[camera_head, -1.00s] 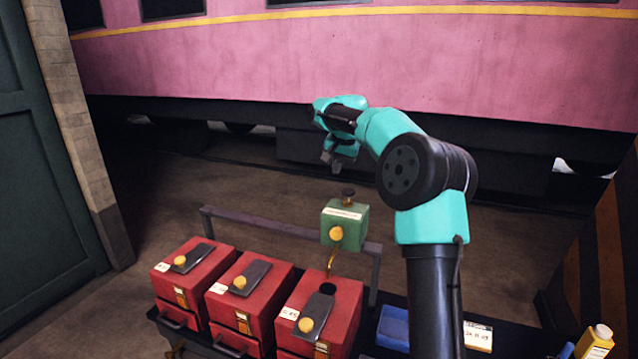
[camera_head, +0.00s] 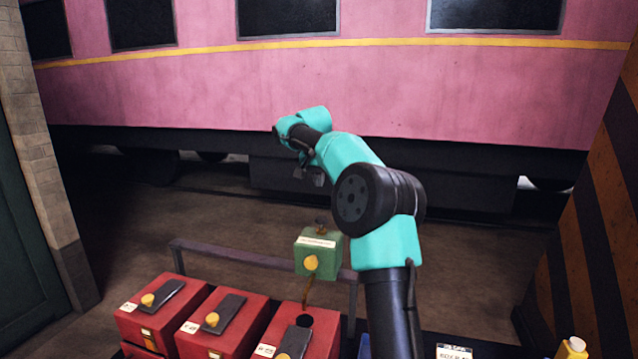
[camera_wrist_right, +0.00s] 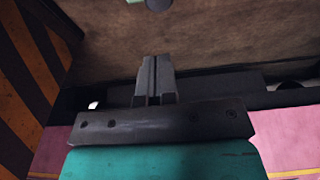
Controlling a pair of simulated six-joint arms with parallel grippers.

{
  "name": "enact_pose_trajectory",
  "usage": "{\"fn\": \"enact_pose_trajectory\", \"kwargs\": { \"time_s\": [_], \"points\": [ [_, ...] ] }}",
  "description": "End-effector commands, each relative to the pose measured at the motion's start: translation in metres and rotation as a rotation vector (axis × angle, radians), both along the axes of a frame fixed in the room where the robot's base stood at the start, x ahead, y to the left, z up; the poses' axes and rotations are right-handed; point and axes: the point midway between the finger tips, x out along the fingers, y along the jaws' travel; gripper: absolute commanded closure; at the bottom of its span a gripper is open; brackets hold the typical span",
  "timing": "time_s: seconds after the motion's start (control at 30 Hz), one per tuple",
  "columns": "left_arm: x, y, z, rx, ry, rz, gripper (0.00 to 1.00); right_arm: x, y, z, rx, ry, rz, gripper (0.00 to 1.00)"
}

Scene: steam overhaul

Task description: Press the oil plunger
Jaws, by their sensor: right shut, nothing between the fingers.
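The oil plunger (camera_head: 321,222) is a small dark knob on a stem on top of a green box (camera_head: 318,252). The box has a white label and a yellow knob on its front, with a brass spout below. My right gripper (camera_head: 310,178) is in the air above the plunger, apart from it. In the right wrist view my right gripper (camera_wrist_right: 154,80) has its fingers together with nothing between them. The round plunger top (camera_wrist_right: 159,4) shows at that view's top edge, beside a sliver of green box. My left gripper is not in view.
Several red boxes (camera_head: 165,305) with dark lids and yellow knobs stand in front of a metal rail (camera_head: 225,254). A yellow bottle (camera_head: 571,349) stands at the lower right. A pink railway carriage (camera_head: 220,95) fills the background. A striped panel (camera_head: 590,240) stands at right.

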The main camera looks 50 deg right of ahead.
Motion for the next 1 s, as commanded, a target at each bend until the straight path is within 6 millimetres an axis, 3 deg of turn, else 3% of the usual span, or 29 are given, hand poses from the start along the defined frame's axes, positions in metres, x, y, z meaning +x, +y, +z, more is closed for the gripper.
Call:
{"fn": "enact_pose_trajectory", "kwargs": {
  "time_s": [0.6, 0.8, 1.0],
  "points": [
    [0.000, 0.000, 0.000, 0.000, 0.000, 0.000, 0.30, 0.010, -0.019, -0.098, 0.002, 0.002, 0.002, 1.00],
    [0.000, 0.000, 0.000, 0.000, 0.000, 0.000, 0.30, 0.010, -0.019, -0.114, 0.003, 0.001, 0.001, 1.00],
    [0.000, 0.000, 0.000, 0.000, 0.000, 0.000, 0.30, 0.010, -0.019, -0.116, 0.003, -0.001, 0.002, 1.00]
  ]
}}
